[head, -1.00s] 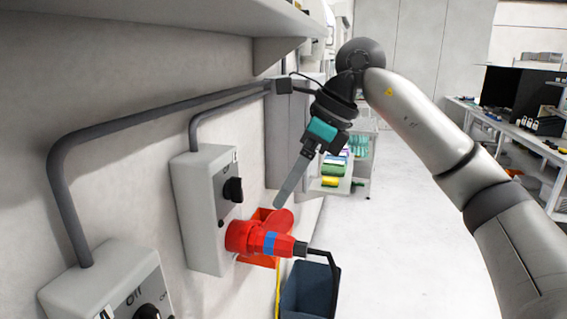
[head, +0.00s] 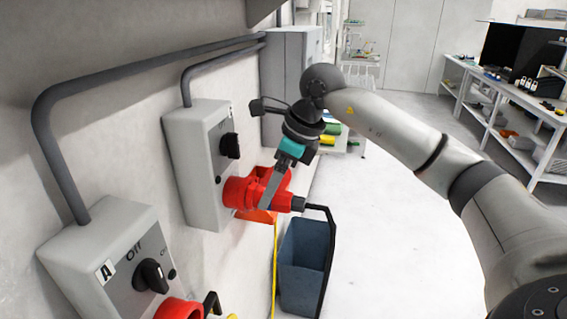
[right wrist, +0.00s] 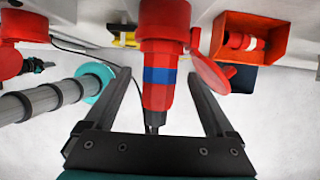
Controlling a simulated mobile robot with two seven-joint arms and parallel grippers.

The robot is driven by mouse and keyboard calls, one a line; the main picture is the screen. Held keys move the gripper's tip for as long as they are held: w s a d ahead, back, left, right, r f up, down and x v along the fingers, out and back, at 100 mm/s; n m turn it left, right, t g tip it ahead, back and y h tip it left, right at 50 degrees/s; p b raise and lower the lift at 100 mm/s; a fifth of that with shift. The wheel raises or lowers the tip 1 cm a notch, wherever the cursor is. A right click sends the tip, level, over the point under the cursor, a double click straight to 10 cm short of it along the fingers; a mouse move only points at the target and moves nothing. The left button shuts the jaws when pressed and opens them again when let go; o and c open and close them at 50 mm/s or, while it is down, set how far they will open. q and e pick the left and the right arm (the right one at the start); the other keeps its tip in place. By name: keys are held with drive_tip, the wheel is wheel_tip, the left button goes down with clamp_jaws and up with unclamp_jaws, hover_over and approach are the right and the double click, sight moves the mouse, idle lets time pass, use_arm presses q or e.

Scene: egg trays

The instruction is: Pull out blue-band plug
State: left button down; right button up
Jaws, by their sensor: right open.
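The red plug (head: 284,201) sits in the red socket (head: 236,192) under the grey switch box (head: 191,160). In the head view my right finger hides the blue band. In the right wrist view the plug (right wrist: 158,97) with its blue band (right wrist: 160,75) lies between the open fingers of my right gripper (right wrist: 160,73), with gaps on both sides. In the head view the right gripper (head: 267,203) is across the plug from above. The round red socket lid (right wrist: 211,68) is beside the socket. My left gripper is not in view.
A nearer switch box (head: 110,258) marked A has another red connector (head: 180,308) below it. A dark blue bin (head: 303,268) stands below the plug, close to its black cable (head: 327,225). An orange-red wall holder (right wrist: 262,35) is beside the socket. Floor to the right is clear.

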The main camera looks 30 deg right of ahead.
sight(292, 196)
drive_tip(key=shift+x, duration=1)
clamp_jaws()
drive_tip(key=shift+r, duration=0.1)
drive_tip(key=shift+s+d, duration=0.1)
drive_tip(key=shift+d, duration=0.05)
drive_tip(key=shift+s+d+b, duration=0.4)
drive_tip(key=shift+s+d, duration=0.05)
drive_tip(key=shift+s, duration=0.1)
drive_tip(key=shift+s+d, duration=0.1)
drive_tip(key=shift+s+d+b, duration=0.8)
drive_tip(key=shift+s+b, duration=0.05)
drive_tip(key=shift+s, duration=0.1)
